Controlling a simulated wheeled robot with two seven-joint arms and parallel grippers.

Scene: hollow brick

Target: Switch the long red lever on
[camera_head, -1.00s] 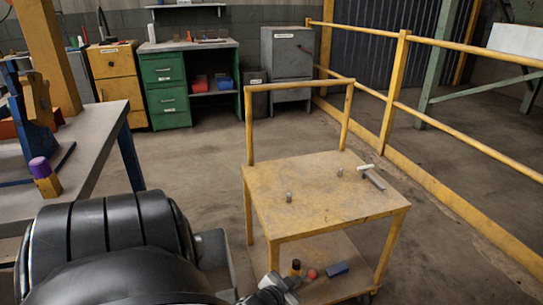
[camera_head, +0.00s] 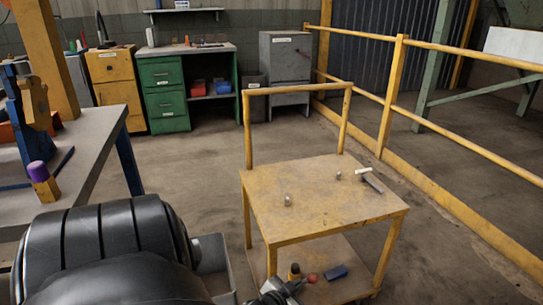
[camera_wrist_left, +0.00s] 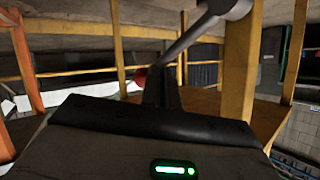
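I cannot make out a long red lever for certain in either view. A small red thing (camera_head: 312,277) shows on the lower shelf of the yellow cart (camera_head: 320,200), and a small red round thing (camera_wrist_left: 140,75) shows behind the dark gripper part in the left wrist view. My left gripper (camera_head: 280,293) is at the bottom edge of the head view, by the cart's lower shelf. Its fingertips are too small and cut off to tell open from shut. A grey metal rod (camera_wrist_left: 198,33) crosses the top of the wrist view. My right gripper is not in view.
A blue block (camera_head: 335,271) and a yellow-and-black item (camera_head: 294,271) are on the lower shelf. A workbench (camera_head: 88,138) stands at left. A yellow railing (camera_head: 450,142) runs along the right. Cabinets, one green (camera_head: 163,93), line the back. The floor between is clear.

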